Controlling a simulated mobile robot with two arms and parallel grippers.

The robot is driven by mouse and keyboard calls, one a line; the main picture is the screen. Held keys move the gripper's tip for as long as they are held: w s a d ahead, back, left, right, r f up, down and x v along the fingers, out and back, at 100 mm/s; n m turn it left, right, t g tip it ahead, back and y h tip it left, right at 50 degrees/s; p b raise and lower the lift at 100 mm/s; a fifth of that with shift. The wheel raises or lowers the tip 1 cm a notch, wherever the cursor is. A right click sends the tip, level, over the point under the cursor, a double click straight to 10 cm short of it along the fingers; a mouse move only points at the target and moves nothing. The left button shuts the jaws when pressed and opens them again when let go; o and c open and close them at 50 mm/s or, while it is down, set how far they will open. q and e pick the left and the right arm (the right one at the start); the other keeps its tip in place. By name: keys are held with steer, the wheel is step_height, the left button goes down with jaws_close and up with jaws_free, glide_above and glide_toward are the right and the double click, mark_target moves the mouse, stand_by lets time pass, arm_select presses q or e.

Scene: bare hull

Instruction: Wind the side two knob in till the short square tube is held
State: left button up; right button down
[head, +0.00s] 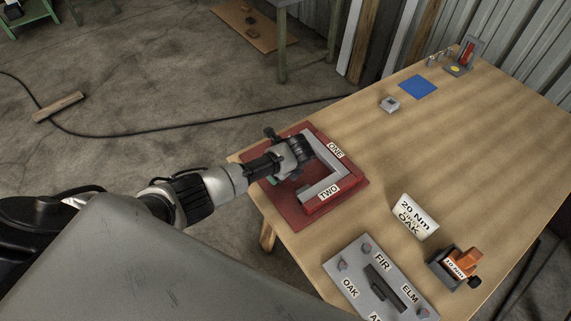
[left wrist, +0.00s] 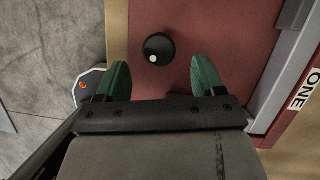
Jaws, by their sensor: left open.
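A red fixture (head: 282,203) with grey bars in an L lies at the table's left edge, labelled ONE (head: 335,150) and TWO (head: 328,192). In the left wrist view a round black knob (left wrist: 158,47) with a white dot stands over the red plate (left wrist: 225,25). My left gripper (left wrist: 162,78) is open, its green fingers to either side of and just short of the knob, not closed on it. In the head view the gripper (head: 273,181) is over the fixture's left part and hides the knob. A small grey block (head: 389,104), possibly the short square tube, sits apart behind the fixture.
A blue mat (head: 418,87) and a small stand with a red part (head: 466,56) lie at the back. A "20 Nm OAK" card (head: 413,216), an orange-topped device (head: 461,262) and a grey panel labelled FIR, OAK and ELM (head: 352,262) are at the front. The middle table is clear.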

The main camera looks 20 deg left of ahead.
arm_select(q)
steer(key=v, duration=0.6)
steer(key=shift+r, duration=0.2)
steer(key=shift+s+d, duration=0.1)
steer(key=shift+s, duration=0.05)
